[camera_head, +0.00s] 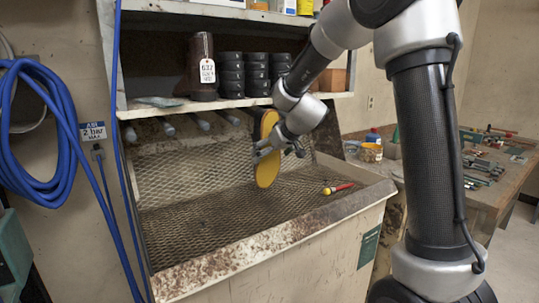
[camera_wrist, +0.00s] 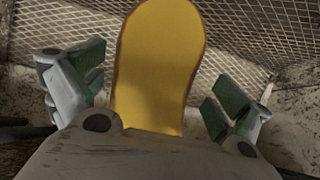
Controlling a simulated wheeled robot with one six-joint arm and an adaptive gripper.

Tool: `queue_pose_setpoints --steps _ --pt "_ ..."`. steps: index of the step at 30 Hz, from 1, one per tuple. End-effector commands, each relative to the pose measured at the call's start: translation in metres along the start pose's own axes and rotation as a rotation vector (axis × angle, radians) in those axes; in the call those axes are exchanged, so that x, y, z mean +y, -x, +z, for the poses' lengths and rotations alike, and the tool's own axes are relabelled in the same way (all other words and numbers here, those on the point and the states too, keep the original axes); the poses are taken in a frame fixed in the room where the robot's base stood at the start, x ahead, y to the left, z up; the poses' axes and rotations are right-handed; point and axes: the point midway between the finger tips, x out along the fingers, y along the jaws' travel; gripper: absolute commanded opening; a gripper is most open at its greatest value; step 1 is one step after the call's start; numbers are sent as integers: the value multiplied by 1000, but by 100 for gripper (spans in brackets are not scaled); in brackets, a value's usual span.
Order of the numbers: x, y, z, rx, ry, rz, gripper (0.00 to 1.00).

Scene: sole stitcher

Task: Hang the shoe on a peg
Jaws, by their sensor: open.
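The shoe shows as a long yellow sole with a dark edge (camera_head: 266,170), upright with its length vertical, under the shelf at the right end of the peg row. In the wrist view the yellow sole (camera_wrist: 158,60) fills the middle. My gripper (camera_head: 279,151) is open beside the shoe; in the wrist view its green-padded fingers (camera_wrist: 155,92) stand apart on both sides of the sole, with gaps showing. Several pale peg ends (camera_head: 202,122) stick out in a row below the shelf. Any peg behind the shoe is hidden, so I cannot tell what holds it up.
Below is a mesh-lined bench (camera_head: 210,207) with a rusty front rim; a red-and-yellow tool (camera_head: 338,188) lies on it. The shelf above holds a tagged brown boot (camera_head: 203,68) and black stacks (camera_head: 231,75). A tool-covered table (camera_head: 490,165) stands right. Blue hose (camera_head: 62,140) hangs left.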

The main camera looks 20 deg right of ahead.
Motion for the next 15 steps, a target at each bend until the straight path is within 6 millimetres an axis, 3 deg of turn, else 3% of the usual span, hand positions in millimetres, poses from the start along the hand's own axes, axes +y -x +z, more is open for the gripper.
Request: queue_pose_setpoints --steps 9,15 --pt "0 69 -1 4 2 1 100" --pt "0 101 -1 3 2 1 100"
